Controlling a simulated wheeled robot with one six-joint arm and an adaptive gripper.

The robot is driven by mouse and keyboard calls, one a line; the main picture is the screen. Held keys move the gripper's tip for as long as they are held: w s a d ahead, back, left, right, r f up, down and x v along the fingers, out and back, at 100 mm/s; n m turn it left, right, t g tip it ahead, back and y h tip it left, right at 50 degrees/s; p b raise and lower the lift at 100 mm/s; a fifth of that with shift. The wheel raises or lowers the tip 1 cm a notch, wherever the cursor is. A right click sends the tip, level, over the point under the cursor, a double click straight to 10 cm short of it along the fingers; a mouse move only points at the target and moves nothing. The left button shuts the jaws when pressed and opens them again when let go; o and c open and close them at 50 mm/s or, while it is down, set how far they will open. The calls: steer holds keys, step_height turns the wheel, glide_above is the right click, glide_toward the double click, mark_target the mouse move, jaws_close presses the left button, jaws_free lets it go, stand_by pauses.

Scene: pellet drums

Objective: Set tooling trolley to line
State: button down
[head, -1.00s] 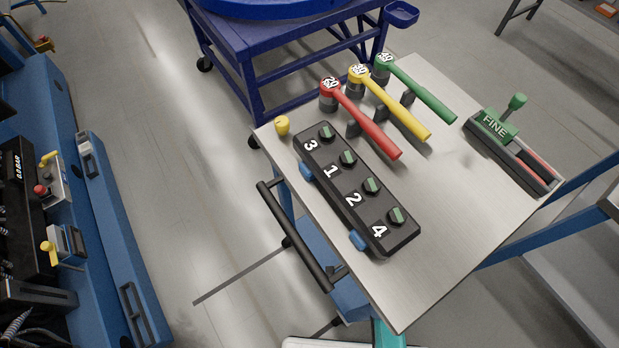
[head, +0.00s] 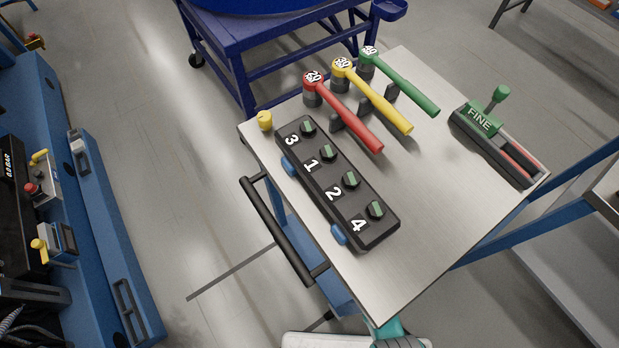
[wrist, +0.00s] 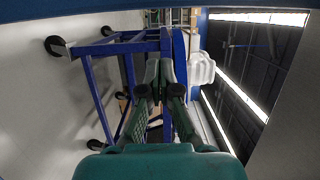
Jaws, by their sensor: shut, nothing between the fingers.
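The tooling trolley (head: 450,210) has a pale metal top and stands at the centre right of the head view. Its black push handle (head: 278,228) runs along the left edge of the top. My gripper (wrist: 160,88) shows in the wrist view with teal fingers drawn together and nothing between them. In the head view only a teal part of my arm shows at the bottom edge, by the trolley's near corner, and the fingertips are hidden there. Whether my arm touches the trolley cannot be told.
A dark blue table (head: 255,38) stands behind. A blue bench (head: 110,240) stands left. A thin dark strip (head: 232,272) shows over the clear floor between.

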steer(key=shift+s+a, duration=0.25)
steer(key=shift+a, duration=0.45)
steer(key=shift+s+a, duration=0.3)
steer(key=shift+a, duration=0.45)
steer(key=shift+s+a, duration=0.25)
steer(key=shift+a, duration=0.45)
